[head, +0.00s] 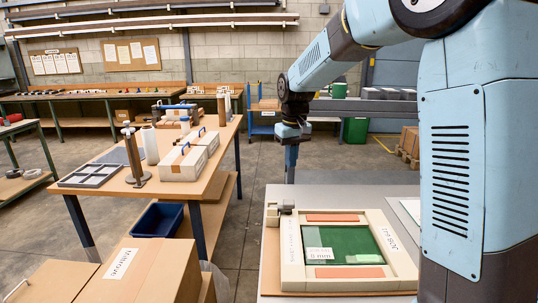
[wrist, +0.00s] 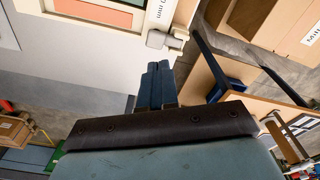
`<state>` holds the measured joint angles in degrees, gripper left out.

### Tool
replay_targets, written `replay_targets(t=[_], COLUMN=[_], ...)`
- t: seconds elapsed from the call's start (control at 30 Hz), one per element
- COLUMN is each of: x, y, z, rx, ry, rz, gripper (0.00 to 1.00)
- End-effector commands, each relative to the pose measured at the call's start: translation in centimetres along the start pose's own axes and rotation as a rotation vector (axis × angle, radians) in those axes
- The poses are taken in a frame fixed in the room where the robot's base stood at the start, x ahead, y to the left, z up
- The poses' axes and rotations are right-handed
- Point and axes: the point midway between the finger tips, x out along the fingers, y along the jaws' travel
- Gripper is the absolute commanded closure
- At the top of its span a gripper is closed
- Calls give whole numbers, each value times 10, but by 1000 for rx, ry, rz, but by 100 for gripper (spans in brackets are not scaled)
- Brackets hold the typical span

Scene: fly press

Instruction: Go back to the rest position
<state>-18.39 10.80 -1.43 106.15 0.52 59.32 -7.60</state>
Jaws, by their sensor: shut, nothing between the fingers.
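My gripper (head: 290,180) hangs pointing down at the far left edge of the grey table, behind the framed fixture and clear of it. Its fingers are together and empty. In the wrist view the blue fingers (wrist: 155,85) lie side by side, closed. My light-blue arm fills the right of the head view and hides part of the table. The cream-framed fixture (head: 292,258) holds a green panel (head: 350,243) with orange strips above and below it. A small grey metal block (head: 286,206) sits at its upper left corner.
A wooden bench (head: 110,193) on the left carries a grey divided tray (head: 92,175), white boxes (head: 182,165) and a brown stand (head: 135,160). Cardboard boxes (head: 140,272) stand at the front left. A blue bin (head: 160,219) is under the bench. Open floor lies between bench and table.

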Motion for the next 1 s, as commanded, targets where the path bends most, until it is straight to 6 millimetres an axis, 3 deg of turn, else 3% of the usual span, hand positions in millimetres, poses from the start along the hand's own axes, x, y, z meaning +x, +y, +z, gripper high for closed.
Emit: replay_targets(t=[0.2,0.5,0.77,1.0], x=[-44,-82,-98,-98], y=[20,35,38,35], z=[59,142,214,277], rx=[75,171,253,328], ry=[76,173,257,333], rz=[12,32,55,80], gripper=[100,100,100,100])
